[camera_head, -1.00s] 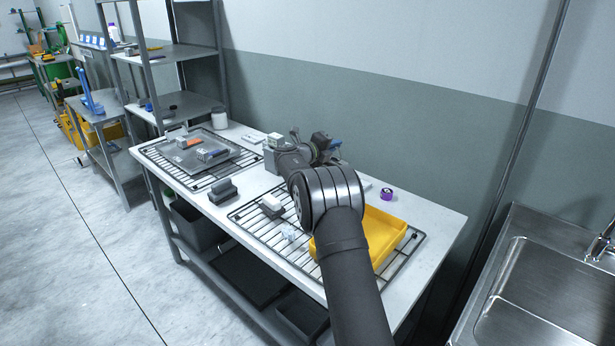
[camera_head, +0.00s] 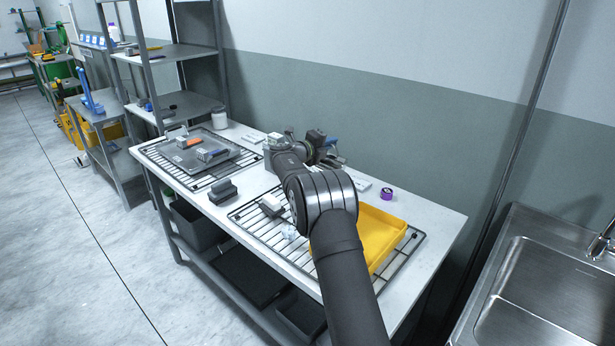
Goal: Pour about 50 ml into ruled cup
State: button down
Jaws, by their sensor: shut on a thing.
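My gripper (camera_head: 330,155) is at the end of my arm, above the back middle of the white table. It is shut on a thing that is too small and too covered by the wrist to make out. A small pale bluish, clear-looking thing (camera_head: 289,232) lies or stands on the near wire rack, left of my arm. It may be the ruled cup, but I cannot see any marks or a liquid level. No pouring stream shows.
The yellow tray (camera_head: 385,232) sits on the near wire rack (camera_head: 262,240), partly behind my arm. A purple round thing (camera_head: 387,194) stands behind it. A grey tray (camera_head: 225,157) with small boxes lies left. A white jar (camera_head: 219,118) stands at the back left. A sink (camera_head: 545,300) is at right.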

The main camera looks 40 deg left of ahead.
aim_at(344, 159)
jog(key=shift+s+a+r+n, duration=0.15)
jog(key=shift+a+r+n, duration=0.25)
jog(key=shift+n, duration=0.2)
dwell(1.7)
jog(key=d, duration=0.1)
jog(key=d+f+m, duration=0.1)
jog(key=d+m, duration=0.1)
jog(key=shift+w+d+f, duration=0.15)
jog(key=shift+w+d, duration=0.1)
jog(key=shift+w, duration=0.15)
jog(key=shift+f+g, duration=0.15)
jog(key=shift+g, duration=0.15)
jog(key=shift+w+d+f+m+y, duration=0.2)
jog(key=shift+d+f+m+y, duration=0.1)
jog(key=shift+d+f+m, duration=0.3)
jog(key=shift+w+d+f+m+g+y, duration=0.15)
jog(key=shift+d+f+m+g+y, duration=0.15)
jog(key=shift+d+f+m+g, duration=0.35)
jog(key=shift+f, duration=0.1)
dwell(0.5)
jog(key=shift+w+d+f+m+g+y+b, duration=0.15)
jog(key=shift+w+d+f+m+g+y, duration=0.45)
jog(key=shift+d+f+m, duration=0.9)
jog(key=shift+w+d+f+m+g+y+b, duration=0.1)
jog(key=shift+w+d+f+m+y+b, duration=0.15)
jog(key=shift+d+f+m+y, duration=1.2)
jog(key=shift+w+d+f+m+g+y+b, duration=0.15)
jog(key=shift+w+d+f+m+g, duration=0.45)
jog(key=shift+f, duration=1.6)
